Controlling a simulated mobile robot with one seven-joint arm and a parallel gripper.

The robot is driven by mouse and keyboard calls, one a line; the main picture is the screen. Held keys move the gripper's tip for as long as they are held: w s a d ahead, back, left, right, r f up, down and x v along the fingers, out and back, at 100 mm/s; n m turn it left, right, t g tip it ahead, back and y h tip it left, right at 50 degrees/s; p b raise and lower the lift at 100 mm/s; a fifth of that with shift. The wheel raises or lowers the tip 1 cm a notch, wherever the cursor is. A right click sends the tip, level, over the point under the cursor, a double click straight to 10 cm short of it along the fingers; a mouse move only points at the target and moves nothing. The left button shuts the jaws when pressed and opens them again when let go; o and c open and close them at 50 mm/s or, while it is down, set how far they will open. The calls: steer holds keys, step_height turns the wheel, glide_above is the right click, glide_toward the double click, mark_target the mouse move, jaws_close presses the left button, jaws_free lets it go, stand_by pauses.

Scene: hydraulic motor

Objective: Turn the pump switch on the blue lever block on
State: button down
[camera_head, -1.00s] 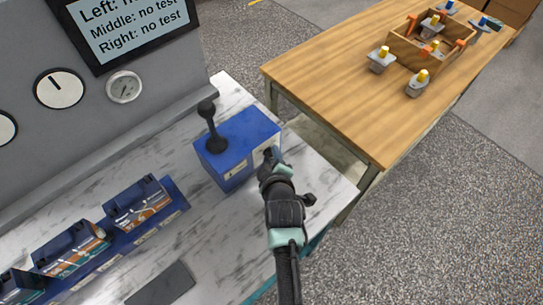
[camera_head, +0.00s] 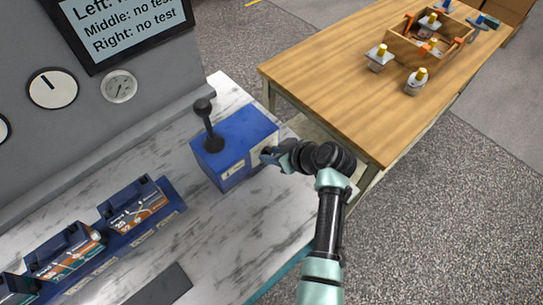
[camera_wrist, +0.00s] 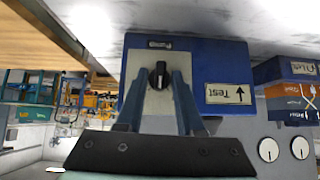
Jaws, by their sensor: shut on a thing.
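The blue lever block (camera_head: 222,166) stands on the marble bench, with a black ball-topped lever (camera_head: 212,135) upright on its top. In the wrist view the block (camera_wrist: 224,62) appears upside down, with a light plate (camera_wrist: 143,64) on its front. The pump switch (camera_wrist: 158,74), a dark rotary knob, sits on that plate. My gripper (camera_wrist: 158,84) reaches the plate with its two blue fingers on either side of the knob, shut on it. In the head view my gripper (camera_head: 268,155) is at the block's right front face, and the knob is hidden there.
A wooden table (camera_head: 330,75) with a wooden crate (camera_head: 398,48) and several yellow-topped parts is at the upper right. Modules on a blue rail (camera_head: 165,212) lie on the bench at left. A screen (camera_head: 122,25) and gauges are on the grey panel behind.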

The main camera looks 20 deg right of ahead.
steer(key=y+b, duration=0.1)
steer(key=b, duration=0.1)
steer(key=m+y+b, duration=0.1)
steer(key=m+g+y+b, duration=0.1)
steer(key=y+b, duration=0.1)
steer(key=shift+w+d+f+b, duration=0.15)
steer(key=shift+d+f+b, duration=0.2)
steer(key=shift+d, duration=0.05)
steer(key=m+y+b, duration=0.1)
steer(key=y+b, duration=0.1)
steer(key=b, duration=0.1)
steer(key=shift+m+g+b, duration=0.3)
steer(key=shift+b, duration=0.1)
steer(key=shift+r+y, duration=0.1)
steer(key=shift+y, duration=0.3)
steer(key=c, duration=0.9)
jaws_free()
steer(key=shift+o, duration=0.2)
steer(key=shift+d, duration=0.1)
steer(key=b+v, duration=0.1)
steer(key=v, duration=1.2)
steer(key=shift+r, duration=0.1)
